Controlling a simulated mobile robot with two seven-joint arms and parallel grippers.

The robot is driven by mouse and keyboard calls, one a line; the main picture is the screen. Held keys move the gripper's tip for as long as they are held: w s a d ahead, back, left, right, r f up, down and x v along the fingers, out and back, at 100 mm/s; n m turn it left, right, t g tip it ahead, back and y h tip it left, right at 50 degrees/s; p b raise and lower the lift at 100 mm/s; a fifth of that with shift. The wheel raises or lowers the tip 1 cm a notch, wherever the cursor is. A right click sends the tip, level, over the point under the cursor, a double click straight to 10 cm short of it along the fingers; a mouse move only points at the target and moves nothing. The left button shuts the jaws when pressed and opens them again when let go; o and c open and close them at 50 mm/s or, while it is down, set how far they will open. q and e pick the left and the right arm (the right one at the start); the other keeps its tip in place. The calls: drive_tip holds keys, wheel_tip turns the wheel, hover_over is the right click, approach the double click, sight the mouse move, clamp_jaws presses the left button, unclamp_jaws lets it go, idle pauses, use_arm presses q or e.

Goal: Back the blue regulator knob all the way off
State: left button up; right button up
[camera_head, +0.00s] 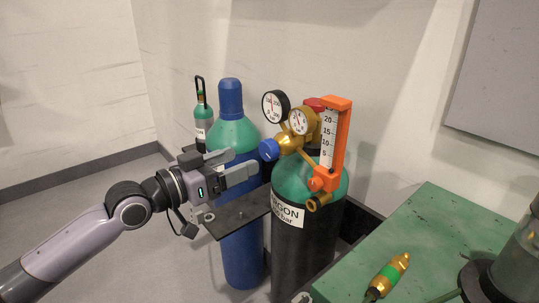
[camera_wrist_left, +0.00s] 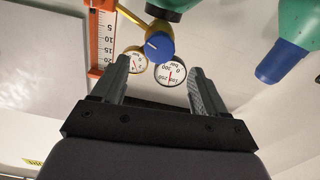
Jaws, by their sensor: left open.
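The blue regulator knob (camera_head: 269,149) sits on the left side of the brass regulator (camera_head: 288,142), on top of the argon cylinder (camera_head: 300,240). In the left wrist view the knob (camera_wrist_left: 160,46) has a light pointer line and appears beyond and between my fingertips. My left gripper (camera_head: 245,162) is open and empty, just left of the knob and apart from it. Two pressure gauges, one black-rimmed (camera_head: 275,106) and one brass-rimmed (camera_head: 298,121), stand above the knob. My right gripper is not in view.
An orange flowmeter (camera_head: 336,140) rises right of the regulator. A blue cylinder with a green shoulder (camera_head: 234,133) and a small grey-green cylinder (camera_head: 203,120) stand behind my gripper. A dark plate (camera_head: 238,213) lies below it. A green bench (camera_head: 430,225) with a brass fitting (camera_head: 388,275) is at right.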

sight(265, 150)
use_arm(q)
drive_tip(key=shift+x, duration=3.55)
drive_tip(key=c, duration=1.1)
